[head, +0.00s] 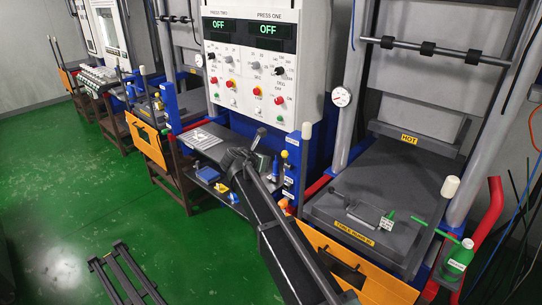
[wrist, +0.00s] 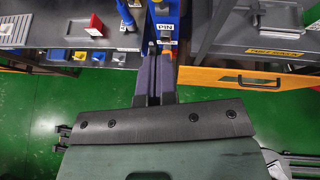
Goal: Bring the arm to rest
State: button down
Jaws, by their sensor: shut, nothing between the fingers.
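My gripper (wrist: 152,58) shows in the wrist view, its two fingers together with nothing between them. It points toward a blue post with a PIN label (wrist: 165,27) and appears apart from it. In the head view my dark arm reaches up from the bottom edge in front of the shelf between the presses. I cannot make out the fingertips there.
The control panel (head: 262,60) reads OFF for both presses. A press platen marked HOT (head: 409,138) stands at the right, with a green bottle (head: 458,260). A shelf (head: 225,140) holds small items. An orange drawer front (wrist: 245,78) is near my gripper. Green floor (head: 60,210) is open at left.

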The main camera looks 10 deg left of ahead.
jog(key=shift+s+a+r, duration=0.2)
jog(key=shift+s+r, duration=0.15)
jog(key=shift+s, duration=0.2)
